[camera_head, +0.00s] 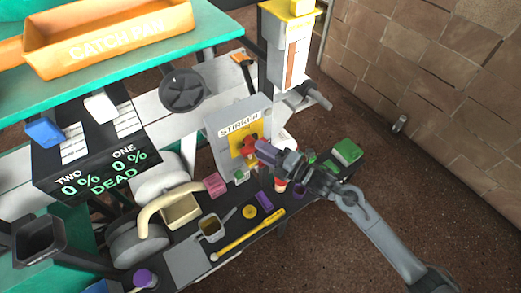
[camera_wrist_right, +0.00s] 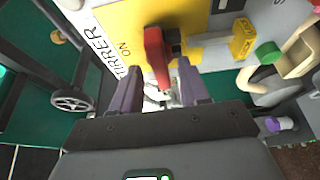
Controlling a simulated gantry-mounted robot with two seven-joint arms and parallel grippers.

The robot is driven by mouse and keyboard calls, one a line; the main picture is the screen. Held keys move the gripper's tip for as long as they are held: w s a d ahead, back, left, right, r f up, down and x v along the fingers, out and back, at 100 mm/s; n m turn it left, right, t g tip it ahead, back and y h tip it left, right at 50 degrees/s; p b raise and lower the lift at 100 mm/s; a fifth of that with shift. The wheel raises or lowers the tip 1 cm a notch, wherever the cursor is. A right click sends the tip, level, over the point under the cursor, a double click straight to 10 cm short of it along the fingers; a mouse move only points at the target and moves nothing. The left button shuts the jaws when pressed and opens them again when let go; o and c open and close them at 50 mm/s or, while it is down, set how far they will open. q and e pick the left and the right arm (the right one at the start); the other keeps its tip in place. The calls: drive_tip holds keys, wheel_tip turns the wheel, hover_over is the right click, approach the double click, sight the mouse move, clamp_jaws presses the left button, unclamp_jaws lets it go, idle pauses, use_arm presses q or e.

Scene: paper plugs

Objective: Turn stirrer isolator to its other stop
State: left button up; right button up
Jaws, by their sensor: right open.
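The stirrer isolator is a grey box (camera_head: 222,130) labelled STIRRER, with a yellow plate (camera_head: 236,142) on its front. Its red handle (camera_head: 248,148) is partly hidden by my right gripper (camera_head: 263,151) in the head view. In the right wrist view the red handle (camera_wrist_right: 155,48) lies between the two purple fingers of my right gripper (camera_wrist_right: 158,72), which are open with a gap on each side. The yellow plate (camera_wrist_right: 200,18) shows behind it, with the word ON beside the handle. My left gripper is not seen in either view.
The dark bench below holds a yellow bar (camera_head: 247,236), a grey mug (camera_head: 211,228), a pink block (camera_head: 214,185) and a green block (camera_head: 347,151). An orange catch pan (camera_head: 110,40) stands on the upper shelf. A brick wall (camera_head: 430,60) is at right, with open floor before it.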

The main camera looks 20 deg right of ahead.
drive_tip(key=shift+w+a, duration=0.4)
drive_tip(key=shift+w, duration=0.15)
drive_tip(key=shift+c, duration=0.2)
clamp_jaws()
drive_tip(key=shift+m, duration=0.3)
drive_tip(key=m+t+h+p, duration=0.1)
drive_tip(key=m+t+h, duration=0.1)
drive_tip(key=m, duration=0.5)
drive_tip(key=m+t+h, duration=0.2)
drive_tip(key=m, duration=0.5)
drive_tip(key=a+f+m+t+h+p, duration=0.1)
drive_tip(key=m+t, duration=0.2)
drive_tip(key=m, duration=0.4)
drive_tip(key=shift+s+m+h+p, duration=0.1)
drive_tip(key=shift+m+h+p, duration=0.25)
drive_tip(key=shift+m+h, duration=0.05)
